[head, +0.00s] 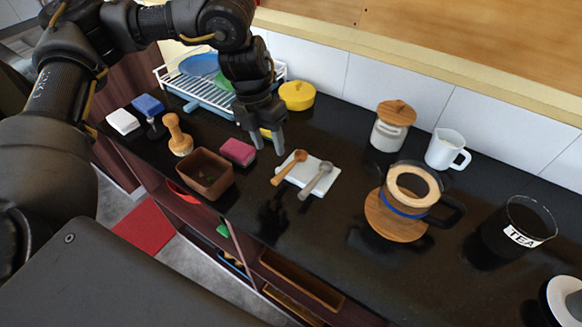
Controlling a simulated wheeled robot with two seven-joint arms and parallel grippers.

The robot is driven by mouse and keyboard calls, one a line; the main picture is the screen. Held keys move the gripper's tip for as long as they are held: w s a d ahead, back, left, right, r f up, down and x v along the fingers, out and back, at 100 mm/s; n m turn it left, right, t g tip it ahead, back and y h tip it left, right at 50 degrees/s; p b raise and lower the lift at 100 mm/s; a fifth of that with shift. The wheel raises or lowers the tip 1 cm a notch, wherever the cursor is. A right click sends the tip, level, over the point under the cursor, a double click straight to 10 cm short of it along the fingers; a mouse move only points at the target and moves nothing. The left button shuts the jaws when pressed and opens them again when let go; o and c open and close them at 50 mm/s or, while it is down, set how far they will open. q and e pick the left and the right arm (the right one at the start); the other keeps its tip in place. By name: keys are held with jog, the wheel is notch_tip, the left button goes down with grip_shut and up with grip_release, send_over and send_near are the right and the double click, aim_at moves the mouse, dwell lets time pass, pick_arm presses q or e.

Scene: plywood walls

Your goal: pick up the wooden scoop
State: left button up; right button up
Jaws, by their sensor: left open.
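The wooden scoop (287,169) lies on a small white rest (322,174) on the black counter, its round bowl at the upper right and its handle toward the lower left. A grey scoop (315,182) lies beside it on the same rest. My left gripper (268,142) points down just to the left of the wooden scoop, above the counter. Its two fingers are apart with nothing between them. My right gripper does not show.
A brown square pot (206,173) and a pink sponge (238,151) stand left of the rest. A dish rack (217,99) and yellow pot (297,97) are behind. A glass coffee maker (409,190) stands to the right. Free counter lies in front of the rest.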

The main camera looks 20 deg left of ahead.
pick_arm(q)
jog(key=p, duration=0.1)
send_over(277, 176)
notch_tip(277, 176, down, 4)
jog(key=shift+w+a+f, duration=0.25)
jog(key=shift+a+f, duration=0.2)
jog(key=shift+f, duration=0.15)
jog(key=shift+s+f+p, duration=0.2)
jog(key=shift+f+p, duration=0.05)
jog(key=shift+p, duration=0.1)
jog(key=f, duration=0.1)
jog(key=f+p, duration=0.1)
jog(key=f, duration=0.1)
jog(key=shift+d+f, duration=0.3)
jog(key=shift+f+p, duration=0.3)
jog(key=shift+f, duration=0.2)
jog(key=shift+d, duration=0.1)
jog(key=shift+s, duration=0.1)
grip_shut()
